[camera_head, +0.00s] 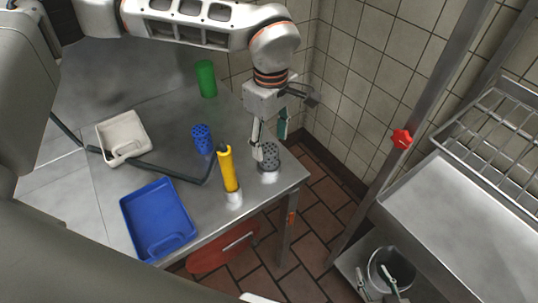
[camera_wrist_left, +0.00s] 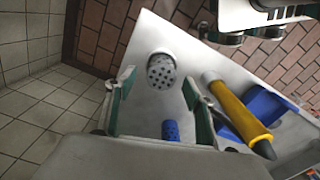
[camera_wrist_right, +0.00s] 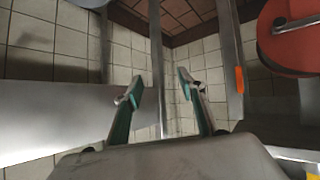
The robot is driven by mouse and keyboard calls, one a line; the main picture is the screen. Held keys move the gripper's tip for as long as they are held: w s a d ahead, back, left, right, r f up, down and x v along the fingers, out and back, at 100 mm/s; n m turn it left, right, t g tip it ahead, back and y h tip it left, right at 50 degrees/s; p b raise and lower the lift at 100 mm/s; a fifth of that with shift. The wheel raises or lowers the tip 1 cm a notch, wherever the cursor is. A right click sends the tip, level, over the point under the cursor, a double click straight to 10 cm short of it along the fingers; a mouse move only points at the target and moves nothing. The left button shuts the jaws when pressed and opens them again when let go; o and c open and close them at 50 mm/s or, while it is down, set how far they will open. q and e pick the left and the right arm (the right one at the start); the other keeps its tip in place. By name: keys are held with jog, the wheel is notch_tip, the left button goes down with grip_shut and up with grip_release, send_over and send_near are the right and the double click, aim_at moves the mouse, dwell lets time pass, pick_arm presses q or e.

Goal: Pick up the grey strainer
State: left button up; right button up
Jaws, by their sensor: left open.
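The grey strainer (camera_head: 271,158), a perforated cup, stands near the right corner of the steel table. My left gripper (camera_head: 269,146) is open just above and around it, with one finger on its left side in the head view. In the left wrist view the strainer (camera_wrist_left: 162,72) lies between and beyond the two spread fingertips (camera_wrist_left: 157,82). I cannot tell whether the fingers touch it. My right gripper (camera_wrist_right: 157,84) is open and empty in its own wrist view, away from the strainer.
A blue strainer (camera_head: 202,138), blue tray (camera_head: 130,213), off-white tray (camera_head: 138,122) and green cup (camera_head: 206,78) are on the table (camera_head: 100,195). A tiled wall (camera_head: 355,60) is behind; a metal bucket (camera_head: 400,265) is lower right.

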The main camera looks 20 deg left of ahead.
aim_at(269, 149)
pick_arm(q)
notch_tip(269, 149, down, 4)
jog(key=shift+s+a+r+p, duration=0.1)
jog(key=shift+s+p, duration=0.05)
jog(key=shift+p, duration=0.15)
jog(key=shift+f, duration=0.4)
pick_arm(e)
jog(key=shift+w+r, duration=0.3)
jog(key=shift+r, duration=0.2)
jog(key=shift+w+r, duration=0.25)
jog(key=shift+r, duration=0.2)
pick_arm(q)
jog(key=c, duration=1.2)
pick_arm(e)
jog(key=shift+s+f, duration=0.1)
jog(key=shift+f, duration=0.1)
pick_arm(q)
jog(key=shift+r, duration=0.1)
